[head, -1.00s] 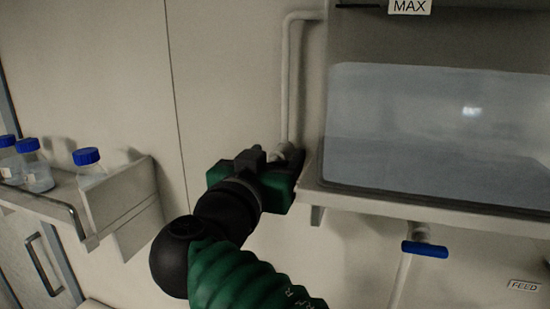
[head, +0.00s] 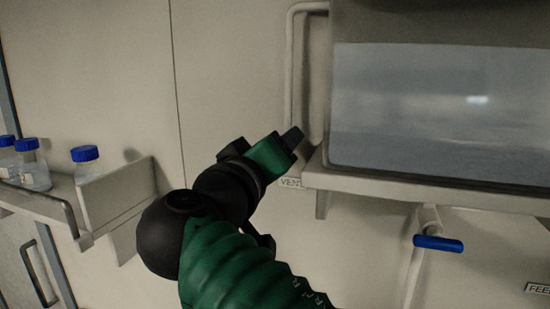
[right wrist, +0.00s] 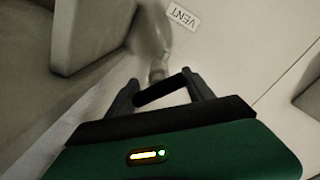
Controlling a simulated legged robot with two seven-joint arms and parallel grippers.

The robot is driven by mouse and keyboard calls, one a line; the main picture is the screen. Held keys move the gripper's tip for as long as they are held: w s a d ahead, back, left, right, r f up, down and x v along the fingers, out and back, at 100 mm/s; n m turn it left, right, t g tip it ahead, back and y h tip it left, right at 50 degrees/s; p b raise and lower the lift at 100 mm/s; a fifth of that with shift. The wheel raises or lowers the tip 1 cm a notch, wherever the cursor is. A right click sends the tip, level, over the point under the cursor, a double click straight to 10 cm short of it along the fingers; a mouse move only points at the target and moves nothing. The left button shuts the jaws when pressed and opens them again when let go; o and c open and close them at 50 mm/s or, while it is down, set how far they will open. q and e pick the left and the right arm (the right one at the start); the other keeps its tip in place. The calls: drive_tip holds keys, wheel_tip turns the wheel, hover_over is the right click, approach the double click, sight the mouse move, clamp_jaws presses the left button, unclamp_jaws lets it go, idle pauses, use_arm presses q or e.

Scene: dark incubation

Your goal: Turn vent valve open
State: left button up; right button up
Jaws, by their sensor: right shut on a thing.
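My right arm reaches up to the wall in the head view, with its gripper (head: 290,140) at the vent pipe (head: 291,75) beside the tank. In the right wrist view the gripper (right wrist: 162,92) has its two fingers on either side of a dark bar-shaped vent valve handle (right wrist: 161,90) and is shut on it. The handle lies slightly tilted across the fingers, in front of the grey valve body and pipe (right wrist: 152,45). The VENT label (right wrist: 184,16) is just beyond it, and it also shows in the head view (head: 291,183). The handle is hidden in the head view. My left gripper is out of view.
A tank with a clear window (head: 430,115) stands on a ledge (head: 440,191) to the right. Below it is another valve with a blue handle (head: 438,243). A shelf (head: 120,200) with several blue-capped bottles is at left. The wall between is clear.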

drive_tip(key=n, duration=0.4)
drive_tip(key=shift+w+a+f+n, duration=0.1)
drive_tip(key=shift+f+n, duration=0.15)
drive_tip(key=shift+n, duration=0.05)
drive_tip(key=shift+f+n, duration=0.1)
drive_tip(key=shift+n, duration=2.5)
